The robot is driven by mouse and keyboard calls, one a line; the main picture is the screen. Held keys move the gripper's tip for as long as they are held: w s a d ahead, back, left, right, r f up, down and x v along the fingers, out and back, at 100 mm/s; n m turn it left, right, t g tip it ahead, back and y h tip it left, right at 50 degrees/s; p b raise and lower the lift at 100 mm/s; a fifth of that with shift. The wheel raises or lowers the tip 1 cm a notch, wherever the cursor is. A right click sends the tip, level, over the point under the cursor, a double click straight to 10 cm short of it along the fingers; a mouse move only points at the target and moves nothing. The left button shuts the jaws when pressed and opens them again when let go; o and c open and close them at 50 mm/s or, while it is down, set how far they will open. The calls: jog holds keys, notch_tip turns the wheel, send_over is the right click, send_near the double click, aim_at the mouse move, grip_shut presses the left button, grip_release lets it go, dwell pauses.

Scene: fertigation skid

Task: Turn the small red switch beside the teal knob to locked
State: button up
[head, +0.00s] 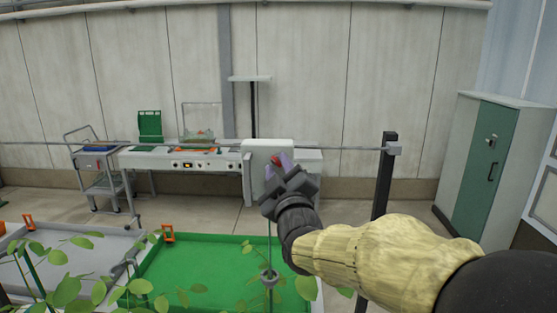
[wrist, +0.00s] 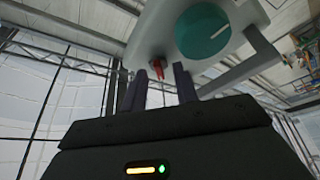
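The small red switch (wrist: 158,64) shows in the wrist view on a pale panel, to the left of and below the round teal knob (wrist: 204,31), which has a light pointer line. My gripper (wrist: 161,72) is open, its two dark fingers apart, with the switch just beyond and between the tips. I cannot tell whether either finger touches it. In the head view, my gripper (head: 279,167) is in front of the white panel box (head: 268,146), and a bit of red shows at its fingertips. The teal knob is hidden there.
A thin grey rail (head: 345,149) runs from the box to a dark post (head: 384,175). A white bench (head: 150,160) stands behind to the left. A green tray (head: 205,265) and leafy plants (head: 65,288) are below. A green-doored cabinet (head: 485,165) stands right.

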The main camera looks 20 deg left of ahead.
jog(key=shift+w+a+r, duration=0.1)
jog(key=shift+w, duration=0.1)
grip_shut()
